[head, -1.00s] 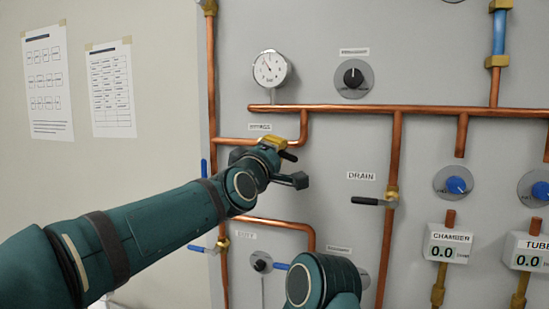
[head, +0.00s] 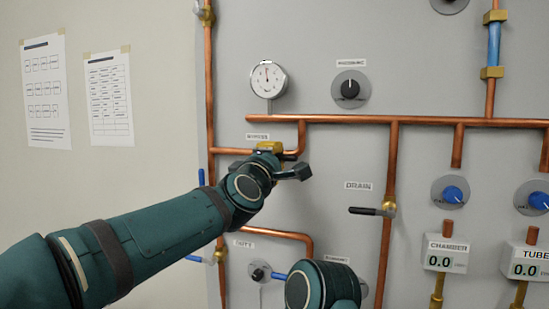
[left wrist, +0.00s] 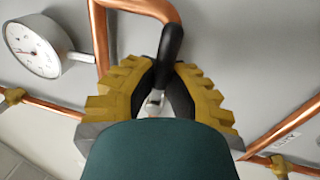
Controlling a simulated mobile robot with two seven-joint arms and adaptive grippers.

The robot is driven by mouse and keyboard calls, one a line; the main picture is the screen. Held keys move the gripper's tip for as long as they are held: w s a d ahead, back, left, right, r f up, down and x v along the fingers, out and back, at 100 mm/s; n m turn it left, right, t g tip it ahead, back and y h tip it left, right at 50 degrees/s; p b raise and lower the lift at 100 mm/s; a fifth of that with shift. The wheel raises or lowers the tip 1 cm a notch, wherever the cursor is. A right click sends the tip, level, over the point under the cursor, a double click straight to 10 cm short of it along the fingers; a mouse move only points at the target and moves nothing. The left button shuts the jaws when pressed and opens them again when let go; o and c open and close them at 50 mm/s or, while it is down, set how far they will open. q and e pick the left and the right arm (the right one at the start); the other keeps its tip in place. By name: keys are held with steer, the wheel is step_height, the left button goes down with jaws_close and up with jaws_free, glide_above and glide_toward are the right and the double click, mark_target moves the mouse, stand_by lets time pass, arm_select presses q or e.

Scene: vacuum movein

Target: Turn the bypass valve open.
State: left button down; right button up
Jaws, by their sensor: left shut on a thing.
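The BYPASS label (head: 257,136) is on the grey panel in the head view, just above a copper pipe branch. My left gripper (head: 270,149) is at that branch, below and right of the label, and its body hides most of the valve. In the left wrist view my left gripper (left wrist: 158,88), with yellow fingers and black pads, is shut on the black bypass handle (left wrist: 170,48). The free end of the handle sticks out beyond the pads, in front of the copper pipe. My right gripper is not in view.
A round gauge (head: 267,79) and a black knob (head: 350,90) are above. The DRAIN valve with its black lever (head: 370,211) is to the right. Blue knobs (head: 451,195) and CHAMBER and TUBE displays (head: 445,254) are farther right. Copper pipes (head: 390,160) stand out from the panel.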

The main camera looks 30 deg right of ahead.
arm_select(q)
steer(key=shift+r, duration=0.15)
steer(key=c, duration=1)
jaws_free()
steer(key=shift+s+a, duration=0.1)
steer(key=shift+a, duration=0.05)
steer(key=v, duration=1.2)
